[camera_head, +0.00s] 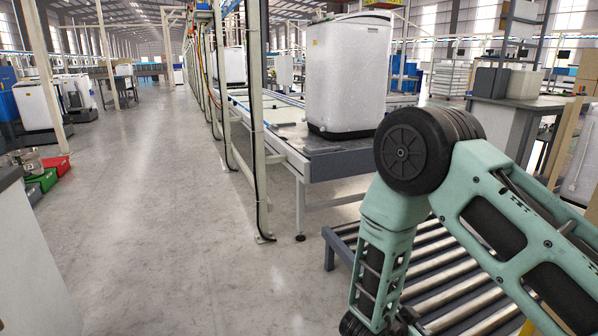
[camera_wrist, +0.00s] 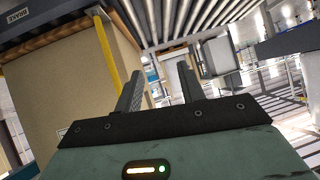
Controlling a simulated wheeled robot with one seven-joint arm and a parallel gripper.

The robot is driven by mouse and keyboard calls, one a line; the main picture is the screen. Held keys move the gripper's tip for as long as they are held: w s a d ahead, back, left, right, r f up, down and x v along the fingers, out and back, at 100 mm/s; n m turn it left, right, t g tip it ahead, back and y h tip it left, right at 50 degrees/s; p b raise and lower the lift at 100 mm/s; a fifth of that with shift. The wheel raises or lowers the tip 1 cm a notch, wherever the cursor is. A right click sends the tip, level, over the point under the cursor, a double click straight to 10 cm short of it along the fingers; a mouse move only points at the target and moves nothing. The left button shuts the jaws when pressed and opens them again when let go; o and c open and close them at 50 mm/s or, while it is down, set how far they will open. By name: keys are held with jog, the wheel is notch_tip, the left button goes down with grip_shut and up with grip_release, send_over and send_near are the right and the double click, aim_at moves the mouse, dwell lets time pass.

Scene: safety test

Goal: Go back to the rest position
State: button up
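My gripper (camera_wrist: 160,68) shows in the wrist view with its two dark fingers apart and nothing between them. In the head view my green arm crosses the right side, bent at a black round joint, with its lower part reaching down to the bottom edge. The gripper itself is cut off below that view. In the wrist view a tan panel or box (camera_wrist: 60,95) with a yellow edge stands close on the left of the fingers.
A roller conveyor (camera_head: 450,290) lies behind and below my arm; its rollers also show in the wrist view (camera_wrist: 190,22). A white washing machine (camera_head: 348,75) stands on a line table (camera_head: 340,163). A grey workbench (camera_head: 505,120) is at right. The aisle floor (camera_head: 150,200) is clear.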

jog(key=w+a+r+n+t+y, duration=0.1)
jog(key=w+a+r+n+y, duration=0.2)
jog(key=a+y, duration=0.5)
jog(key=s+a+r+n+g+y, duration=0.3)
jog(key=s+a+r+n+y, duration=0.2)
jog(key=s+a+r+n, duration=0.7)
jog(key=s+d+r+n+g+h, duration=0.1)
jog(key=s+d+r+n+g, duration=0.2)
jog(key=s, duration=0.5)
jog(key=s+d+r+n+g+h, duration=0.1)
jog(key=s+d+r+n, duration=0.15)
jog(key=s+r, duration=0.35)
notch_tip(320, 180, up, 22)
jog(key=s+p, duration=0.1)
jog(key=p, duration=2.1)
jog(key=shift+s+d+f+n+h+p, duration=0.15)
jog(key=shift+s+d+n+h+p, duration=0.1)
jog(key=shift+n+h+p, duration=0.1)
